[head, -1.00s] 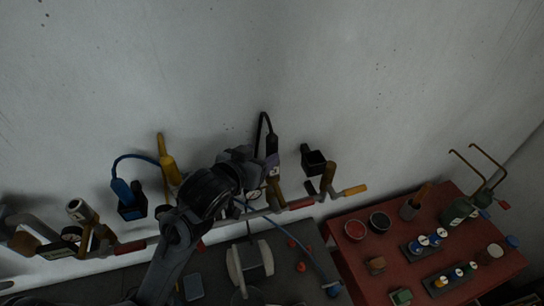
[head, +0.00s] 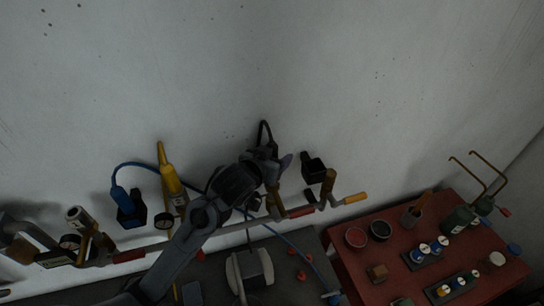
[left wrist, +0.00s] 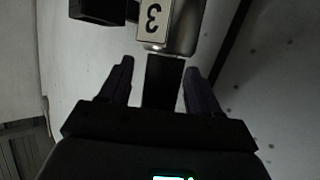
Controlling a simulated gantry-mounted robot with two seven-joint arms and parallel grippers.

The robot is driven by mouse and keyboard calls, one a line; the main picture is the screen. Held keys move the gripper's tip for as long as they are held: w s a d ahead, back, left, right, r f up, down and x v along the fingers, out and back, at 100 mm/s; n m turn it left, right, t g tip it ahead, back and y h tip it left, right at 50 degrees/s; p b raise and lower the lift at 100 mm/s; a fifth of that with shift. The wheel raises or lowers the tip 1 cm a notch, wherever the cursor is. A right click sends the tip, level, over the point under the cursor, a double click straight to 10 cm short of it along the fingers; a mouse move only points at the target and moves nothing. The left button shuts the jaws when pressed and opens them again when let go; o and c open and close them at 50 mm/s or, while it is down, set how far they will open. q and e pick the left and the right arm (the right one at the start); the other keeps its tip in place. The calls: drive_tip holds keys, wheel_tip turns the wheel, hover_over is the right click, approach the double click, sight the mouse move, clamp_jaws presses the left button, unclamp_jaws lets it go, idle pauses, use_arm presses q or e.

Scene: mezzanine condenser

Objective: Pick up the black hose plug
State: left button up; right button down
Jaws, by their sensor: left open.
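In the head view, my left gripper (head: 281,160) is at the wall and hides most of the plug. My right gripper is in neither view.
An empty-looking black holder (head: 313,168) is right of my gripper. A rail with a red-sleeved part (head: 298,211) runs below. A blue hose plug (head: 121,195) and yellow tool (head: 171,180) are left. A red table (head: 382,262) with jars is at lower right.

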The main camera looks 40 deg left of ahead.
use_arm(q)
drive_tip(key=shift+w+f, duration=0.1)
drive_tip(key=c, duration=1.1)
